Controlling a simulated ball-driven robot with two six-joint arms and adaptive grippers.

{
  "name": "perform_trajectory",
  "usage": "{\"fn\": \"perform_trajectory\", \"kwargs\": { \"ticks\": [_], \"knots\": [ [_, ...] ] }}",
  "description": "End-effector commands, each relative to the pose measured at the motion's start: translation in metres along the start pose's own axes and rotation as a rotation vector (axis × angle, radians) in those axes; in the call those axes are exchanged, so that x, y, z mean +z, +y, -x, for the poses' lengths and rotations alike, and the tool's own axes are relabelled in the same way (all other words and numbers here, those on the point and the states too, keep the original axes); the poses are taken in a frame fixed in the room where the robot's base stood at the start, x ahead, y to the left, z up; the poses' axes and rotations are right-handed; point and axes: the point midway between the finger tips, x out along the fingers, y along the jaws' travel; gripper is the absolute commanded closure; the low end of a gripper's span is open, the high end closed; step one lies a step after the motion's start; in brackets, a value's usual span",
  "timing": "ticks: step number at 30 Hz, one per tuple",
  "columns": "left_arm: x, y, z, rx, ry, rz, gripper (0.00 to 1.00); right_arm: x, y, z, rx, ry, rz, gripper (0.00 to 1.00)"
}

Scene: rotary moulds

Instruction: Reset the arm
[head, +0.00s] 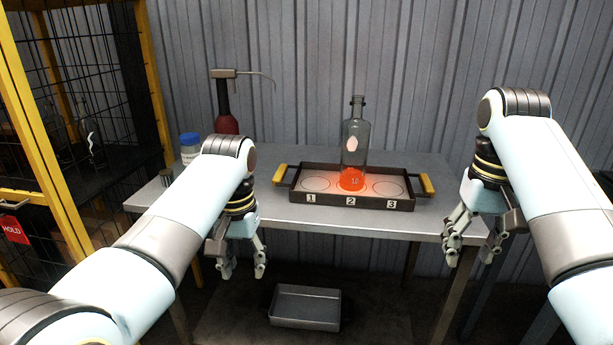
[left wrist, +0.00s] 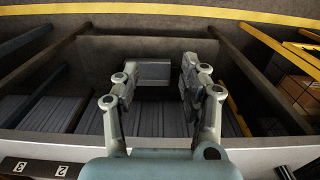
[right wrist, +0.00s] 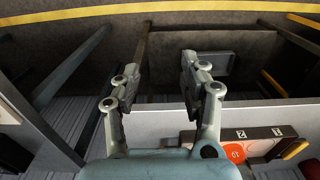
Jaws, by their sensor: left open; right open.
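My left gripper (head: 242,268) is open and empty, hanging fingers-down in front of the table's front edge, left of the tray. Its spread fingers also show in the left wrist view (left wrist: 158,85). My right gripper (head: 470,248) is open and empty at the table's right front corner, right of the tray. Its spread fingers also show in the right wrist view (right wrist: 160,85). Neither gripper touches any object.
A tray (head: 330,196) with yellow handles and places numbered 1, 2, 3 sits on the table (head: 424,172). A glass bottle (head: 355,140) with orange liquid stands at place 2. A red dispenser bottle (head: 225,122) and blue-lidded jar (head: 189,148) stand left. A metal pan (head: 305,308) lies below.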

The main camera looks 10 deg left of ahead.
Motion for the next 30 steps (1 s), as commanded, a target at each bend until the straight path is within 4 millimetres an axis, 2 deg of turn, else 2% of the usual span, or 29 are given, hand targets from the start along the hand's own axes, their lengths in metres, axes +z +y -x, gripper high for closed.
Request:
{"fn": "perform_trajectory", "kwargs": {
  "ticks": [8,11,13,14,17,21,23,27,29,30],
  "knots": [
    [0.001,0.000,-0.002,0.000,-0.003,0.000,0.56,0.001,0.000,-0.001,0.000,-0.003,0.000,0.56],
    [0.014,-0.001,-0.017,-0.002,-0.029,0.001,0.56,0.012,0.001,-0.017,0.002,-0.031,-0.001,0.56],
    [0.035,-0.006,-0.041,-0.008,-0.073,0.004,0.56,0.031,0.005,-0.043,0.008,-0.078,-0.004,0.56],
    [0.048,-0.009,-0.054,-0.012,-0.100,0.005,0.56,0.042,0.008,-0.057,0.012,-0.106,-0.006,0.56],
    [0.103,-0.019,-0.107,-0.025,-0.211,0.009,0.56,0.091,0.018,-0.116,0.028,-0.230,-0.010,0.56],
    [0.185,-0.035,-0.187,-0.042,-0.317,0.012,0.56,0.167,0.034,-0.209,0.048,-0.352,-0.009,0.56],
    [0.221,-0.042,-0.219,-0.047,-0.344,0.011,0.56,0.200,0.041,-0.247,0.054,-0.383,-0.007,0.56],
    [0.307,-0.059,-0.286,-0.059,-0.377,0.006,0.56,0.285,0.058,-0.330,0.065,-0.422,0.000,0.56],
    [0.344,-0.068,-0.311,-0.064,-0.379,0.004,0.56,0.324,0.066,-0.361,0.070,-0.428,0.003,0.56],
    [0.370,-0.073,-0.327,-0.066,-0.378,0.002,0.56,0.351,0.071,-0.381,0.072,-0.427,0.006,0.56]
  ]
}}
